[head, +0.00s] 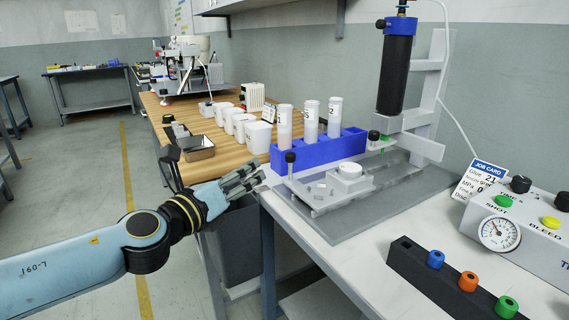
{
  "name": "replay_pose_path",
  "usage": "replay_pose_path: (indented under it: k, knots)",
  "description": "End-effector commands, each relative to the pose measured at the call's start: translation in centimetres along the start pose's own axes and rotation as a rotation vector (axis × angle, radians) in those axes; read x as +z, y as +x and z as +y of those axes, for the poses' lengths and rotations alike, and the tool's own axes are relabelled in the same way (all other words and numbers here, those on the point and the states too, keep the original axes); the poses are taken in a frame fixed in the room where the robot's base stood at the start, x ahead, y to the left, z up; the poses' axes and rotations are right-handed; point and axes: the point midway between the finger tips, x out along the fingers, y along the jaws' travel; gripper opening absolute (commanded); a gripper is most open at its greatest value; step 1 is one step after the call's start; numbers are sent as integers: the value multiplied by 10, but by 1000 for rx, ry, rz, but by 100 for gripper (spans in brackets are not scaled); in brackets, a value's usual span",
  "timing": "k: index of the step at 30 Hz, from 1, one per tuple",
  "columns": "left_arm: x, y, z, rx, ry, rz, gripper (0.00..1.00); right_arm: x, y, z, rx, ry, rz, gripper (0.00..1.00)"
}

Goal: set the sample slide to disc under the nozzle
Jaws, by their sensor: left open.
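The sample slide (318,201) is a light grey plate on the dispenser's base, with a black-topped knob (290,158) standing at its left end. A white round disc (349,171) sits on a block at its right part, and small pale pieces (319,189) lie left of the disc. The nozzle (384,143), with a green part, hangs behind and to the right of the disc, under the black cylinder (396,75). The disc looks offset from it. My left gripper (250,178) is open and empty, left of the knob and apart from it. My right gripper is not in view.
A blue rack (318,151) with tall white tubes stands just behind the slide. A black holder (430,277) with coloured caps and a control box (527,232) with a gauge stand at right. White tubs line the wooden bench (222,147). A grey bin is below my gripper.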

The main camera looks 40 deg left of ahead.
Motion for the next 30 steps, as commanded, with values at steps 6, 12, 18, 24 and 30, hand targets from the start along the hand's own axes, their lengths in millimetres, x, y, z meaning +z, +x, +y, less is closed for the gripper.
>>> replay_pose_path:
  k: [6, 12, 18, 24, 30]
  knots:
    - [-7, 11, -22, -174, 413, 48, 45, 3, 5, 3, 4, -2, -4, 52]
    - [-8, 32, -28, -185, 447, 48, 45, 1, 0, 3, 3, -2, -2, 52]
    - [-12, 72, -35, -185, 443, 48, 45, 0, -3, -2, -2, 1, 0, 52]
    - [-16, 104, -39, -185, 443, 49, 45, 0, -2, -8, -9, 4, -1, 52]
    - [-18, 116, -41, -185, 443, 52, 45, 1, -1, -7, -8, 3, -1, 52]
